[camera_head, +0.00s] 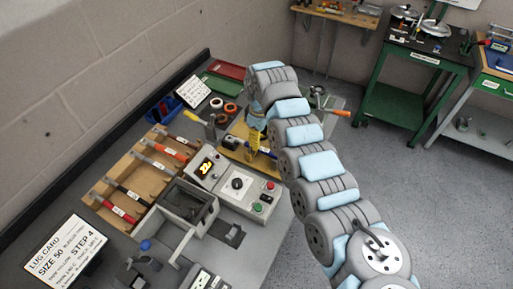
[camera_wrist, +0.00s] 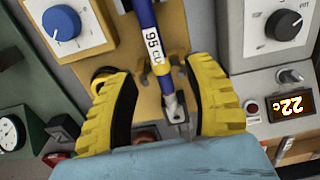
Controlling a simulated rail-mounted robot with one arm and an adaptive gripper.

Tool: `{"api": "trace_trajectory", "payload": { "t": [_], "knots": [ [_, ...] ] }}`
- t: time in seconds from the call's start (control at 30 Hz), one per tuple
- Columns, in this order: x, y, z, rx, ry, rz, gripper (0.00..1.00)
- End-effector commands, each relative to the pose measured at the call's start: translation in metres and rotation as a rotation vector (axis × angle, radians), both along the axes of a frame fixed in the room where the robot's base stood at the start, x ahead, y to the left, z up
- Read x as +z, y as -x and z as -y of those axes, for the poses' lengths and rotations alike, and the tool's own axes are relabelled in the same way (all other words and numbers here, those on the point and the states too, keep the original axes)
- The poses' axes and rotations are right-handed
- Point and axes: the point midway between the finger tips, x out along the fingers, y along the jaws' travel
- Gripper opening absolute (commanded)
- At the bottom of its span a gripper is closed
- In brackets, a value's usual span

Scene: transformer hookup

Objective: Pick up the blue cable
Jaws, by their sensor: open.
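The blue cable (camera_wrist: 144,17) lies between the fingers of my gripper in the wrist view. It carries a white label reading 95 CU and a yellow band, and a metal lug (camera_wrist: 175,108) is at its lower end. My gripper (camera_wrist: 150,72) has thick yellow fingers spread apart on either side of the cable, with gaps showing. In the head view my gripper (camera_head: 254,138) points down over a tan wooden board (camera_head: 236,151).
A grey control box (camera_head: 238,184) with a lit display stands left of my gripper. A wooden rack (camera_head: 130,167) holds several labelled cables. A blue bin (camera_head: 160,109) and a LUG CARD sign (camera_head: 66,250) are further left. The wrist view shows a blue knob (camera_wrist: 61,22) nearby.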

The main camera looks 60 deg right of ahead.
Motion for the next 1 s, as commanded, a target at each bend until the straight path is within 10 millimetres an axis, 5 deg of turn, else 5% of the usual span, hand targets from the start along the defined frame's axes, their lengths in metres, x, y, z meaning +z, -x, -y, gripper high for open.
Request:
{"api": "trace_trajectory", "payload": {
  "t": [0.67, 0.93, 1.0],
  "knots": [
    [-0.061, 0.001, 0.002, 0.001, -0.001, -0.001, 0.52],
    [-0.064, 0.001, 0.003, 0.000, 0.002, 0.002, 0.52],
    [-0.064, 0.001, 0.003, 0.000, 0.002, 0.002, 0.32]
  ]
}}
